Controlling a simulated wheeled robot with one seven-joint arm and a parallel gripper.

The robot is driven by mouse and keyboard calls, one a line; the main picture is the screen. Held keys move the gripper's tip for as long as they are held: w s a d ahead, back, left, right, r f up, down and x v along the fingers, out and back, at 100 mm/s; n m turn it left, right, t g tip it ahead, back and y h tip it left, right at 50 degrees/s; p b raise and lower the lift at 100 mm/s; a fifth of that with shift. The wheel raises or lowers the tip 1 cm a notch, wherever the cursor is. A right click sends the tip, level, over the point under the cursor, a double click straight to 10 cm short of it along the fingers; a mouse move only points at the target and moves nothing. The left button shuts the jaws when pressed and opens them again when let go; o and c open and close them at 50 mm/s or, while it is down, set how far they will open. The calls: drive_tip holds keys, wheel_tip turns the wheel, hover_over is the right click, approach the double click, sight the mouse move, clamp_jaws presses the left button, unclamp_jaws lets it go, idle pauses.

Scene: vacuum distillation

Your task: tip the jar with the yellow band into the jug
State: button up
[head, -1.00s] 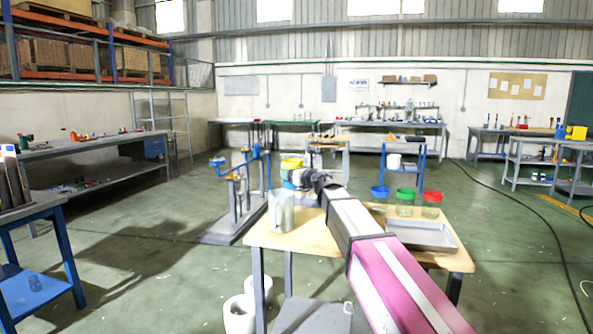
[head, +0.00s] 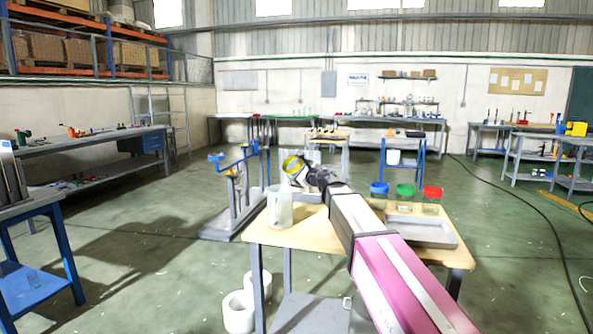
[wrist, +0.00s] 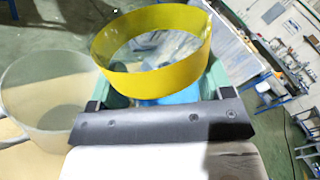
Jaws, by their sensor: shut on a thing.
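The jar with the yellow band (head: 292,164) is held in my gripper (head: 305,175) above the back left of the wooden table. It is tilted, its banded end leaning up and to the left in the head view. In the wrist view the yellow band (wrist: 150,55) rings the jar's clear mouth, between the fingers of my gripper (wrist: 160,92). The jug (head: 280,207) is clear and stands upright on the table's left end, below and left of the jar. It shows at the left edge of the wrist view (wrist: 38,90). I cannot tell what the jar or jug contains.
Jars with a blue lid (head: 379,189), a green lid (head: 405,191) and a red lid (head: 432,193) stand at the table's right, by a grey metal tray (head: 420,233). A stand with blue clamps (head: 235,185) is on the floor behind left. White buckets (head: 240,312) stand below.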

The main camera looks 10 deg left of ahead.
drive_tip(key=shift+w+d+f+n, duration=0.1)
drive_tip(key=shift+f+n, duration=0.2)
drive_tip(key=shift+n, duration=0.7)
drive_tip(key=n, duration=0.3)
drive_tip(key=shift+r, duration=0.15)
drive_tip(key=n, duration=0.2)
drive_tip(key=s+n, duration=0.1)
drive_tip(key=shift+a+r+n, duration=0.3)
drive_tip(key=shift+a+n, duration=0.1)
drive_tip(key=shift+s+a+r+n, duration=0.2)
drive_tip(key=shift+r+n, duration=0.1)
drive_tip(key=shift+n, duration=0.45)
drive_tip(key=shift+s+a+r+n, duration=0.15)
drive_tip(key=shift+r+n, duration=0.15)
drive_tip(key=shift+n, duration=0.45)
drive_tip(key=shift+w, duration=0.1)
